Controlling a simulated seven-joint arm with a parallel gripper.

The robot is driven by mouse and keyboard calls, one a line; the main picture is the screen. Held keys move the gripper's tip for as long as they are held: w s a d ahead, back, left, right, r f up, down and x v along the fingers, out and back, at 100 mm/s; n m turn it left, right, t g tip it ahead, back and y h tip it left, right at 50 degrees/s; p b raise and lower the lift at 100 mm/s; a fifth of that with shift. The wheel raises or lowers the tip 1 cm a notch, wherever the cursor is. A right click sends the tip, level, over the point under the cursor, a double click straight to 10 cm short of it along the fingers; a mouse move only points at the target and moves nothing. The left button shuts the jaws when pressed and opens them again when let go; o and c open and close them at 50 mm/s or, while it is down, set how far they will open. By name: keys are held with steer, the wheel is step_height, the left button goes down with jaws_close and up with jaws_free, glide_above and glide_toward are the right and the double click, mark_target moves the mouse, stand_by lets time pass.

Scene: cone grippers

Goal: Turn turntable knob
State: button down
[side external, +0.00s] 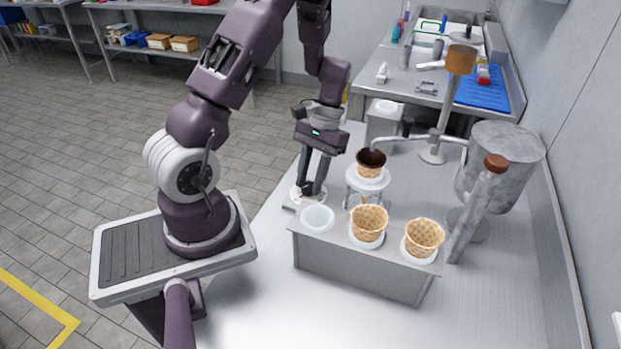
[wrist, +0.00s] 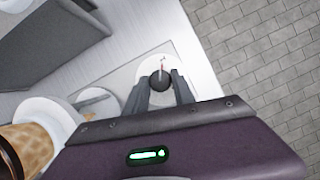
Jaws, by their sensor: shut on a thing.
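The knob (wrist: 160,80) is a small dark round piece on a white disc with a thin red mark, set on a light square plate. My gripper (wrist: 161,87) points down at it, with one finger on each side, shut on the knob. In the side external view my gripper (side external: 311,190) reaches down to the white base plate (side external: 290,206), and its fingers hide most of the knob. The turntable (side external: 367,180) is a white round platform on a stand, right of my gripper. A waffle cone with a dark chocolate rim (side external: 371,163) stands upright on it.
A grey metal holder (side external: 360,268) in front has two plain waffle cones (side external: 369,222) (side external: 424,238) and an empty white ring (side external: 318,217). A spout reaches over from a stand behind. A large grey metal cylinder (side external: 500,165) stands at right. The front table is clear.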

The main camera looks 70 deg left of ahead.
steer(key=c, duration=1.1)
jaws_free()
steer(key=shift+o, duration=0.2)
steer(key=shift+r, duration=0.1)
steer(key=v, duration=0.7)
steer(key=s+d+r+m+t+y, duration=0.1)
steer(key=d+r+m+t, duration=0.2)
steer(key=d+r, duration=0.65)
steer(key=s+d+r+m+t+y, duration=0.1)
steer(key=s+d+r+m+t, duration=0.2)
steer(key=s+d+r+t, duration=0.3)
steer(key=s+d+r, duration=0.1)
steer(key=s, duration=0.4)
steer(key=shift+d+r, duration=0.2)
steer(key=shift+r, duration=0.2)
